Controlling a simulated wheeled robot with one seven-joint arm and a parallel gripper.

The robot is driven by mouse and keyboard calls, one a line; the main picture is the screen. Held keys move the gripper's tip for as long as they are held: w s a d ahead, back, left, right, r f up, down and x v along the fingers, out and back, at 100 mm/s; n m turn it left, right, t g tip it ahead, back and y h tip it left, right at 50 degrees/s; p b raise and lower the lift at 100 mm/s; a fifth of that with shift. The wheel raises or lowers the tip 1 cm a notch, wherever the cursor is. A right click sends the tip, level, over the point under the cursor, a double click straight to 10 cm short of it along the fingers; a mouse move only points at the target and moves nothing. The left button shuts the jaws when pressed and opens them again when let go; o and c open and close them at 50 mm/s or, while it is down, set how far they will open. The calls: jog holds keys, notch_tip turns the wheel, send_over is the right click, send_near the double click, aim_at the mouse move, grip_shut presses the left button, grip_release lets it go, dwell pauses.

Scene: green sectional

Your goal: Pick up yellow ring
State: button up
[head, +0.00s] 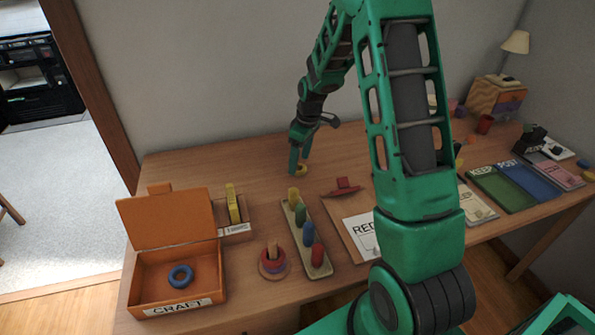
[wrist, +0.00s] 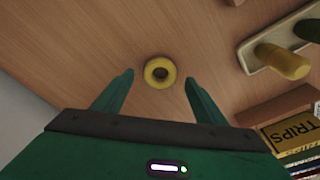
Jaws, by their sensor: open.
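The yellow ring (wrist: 149,73) lies flat on the wooden table, its hole facing the camera in the wrist view. In the head view the ring (head: 300,170) shows at the far side of the table, just under the fingers. My gripper (wrist: 158,82) is open and empty, with one finger to each side of the ring. In the head view my gripper (head: 299,165) points down at the ring. I cannot tell how far the fingertips are above the table.
A peg board (head: 326,268) with coloured pegs stands nearby; its yellow peg (wrist: 282,62) shows in the wrist view. A yellow-filled holder (head: 236,228), an orange craft box (head: 150,287) with a blue ring (head: 180,276), and a ring stacker (head: 272,268) stand left. Bare table surrounds the ring.

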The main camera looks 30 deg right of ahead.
jog(key=shift+w+a+f, duration=0.1)
jog(key=shift+w+f, duration=0.05)
jog(key=shift+f, duration=1.05)
jog(key=c, duration=1.1)
jog(key=shift+r, duration=0.15)
